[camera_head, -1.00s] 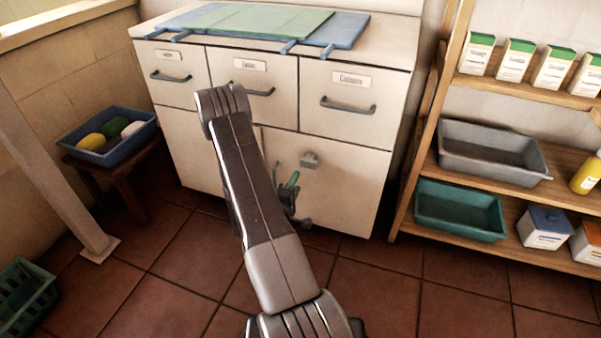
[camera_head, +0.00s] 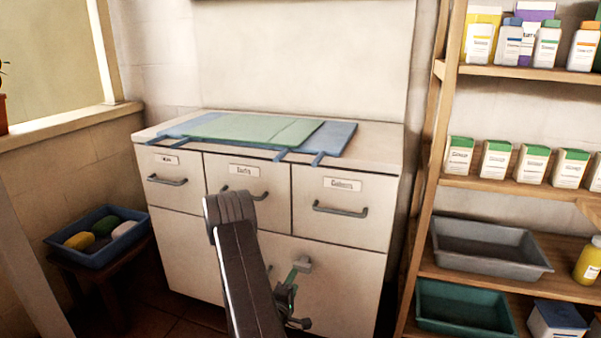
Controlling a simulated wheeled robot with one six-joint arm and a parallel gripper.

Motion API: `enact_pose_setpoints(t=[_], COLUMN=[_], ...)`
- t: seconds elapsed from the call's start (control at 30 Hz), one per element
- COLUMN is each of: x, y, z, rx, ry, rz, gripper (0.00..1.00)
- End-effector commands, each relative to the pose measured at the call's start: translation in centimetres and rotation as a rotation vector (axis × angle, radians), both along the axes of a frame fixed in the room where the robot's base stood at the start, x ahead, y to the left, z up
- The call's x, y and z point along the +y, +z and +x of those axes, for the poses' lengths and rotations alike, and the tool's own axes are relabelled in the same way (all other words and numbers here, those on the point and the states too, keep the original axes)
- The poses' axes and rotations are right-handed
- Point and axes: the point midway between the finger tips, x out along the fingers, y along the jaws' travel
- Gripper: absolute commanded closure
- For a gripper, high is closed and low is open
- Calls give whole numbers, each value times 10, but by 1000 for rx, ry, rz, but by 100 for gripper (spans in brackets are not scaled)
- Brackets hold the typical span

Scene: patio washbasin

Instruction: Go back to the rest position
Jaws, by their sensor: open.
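My arm rises from the bottom of the picture in front of the white cabinet (camera_head: 200,240). My gripper (camera_head: 290,299) is small and dark, partly hidden behind my arm, low in front of the cabinet's lower door. It is open.
Blue and green mats (camera_head: 340,138) lie on the cabinet top. A blue tray (camera_head: 97,255) with sponges stands on a stool at left. A wooden shelf (camera_head: 435,180) at right holds cartons, bottles, a grey basin (camera_head: 490,262) and a green basin (camera_head: 462,318).

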Motion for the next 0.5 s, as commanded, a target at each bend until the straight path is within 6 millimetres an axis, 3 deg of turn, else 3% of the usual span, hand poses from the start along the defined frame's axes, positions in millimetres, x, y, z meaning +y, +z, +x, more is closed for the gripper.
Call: enact_pose_setpoints(t=[0.2,0.5], x=[-14,-25], y=[-2,0], z=[42,74], rx=[-3,-1], ry=[-2,-1], rz=[2,1], gripper=[49,49])
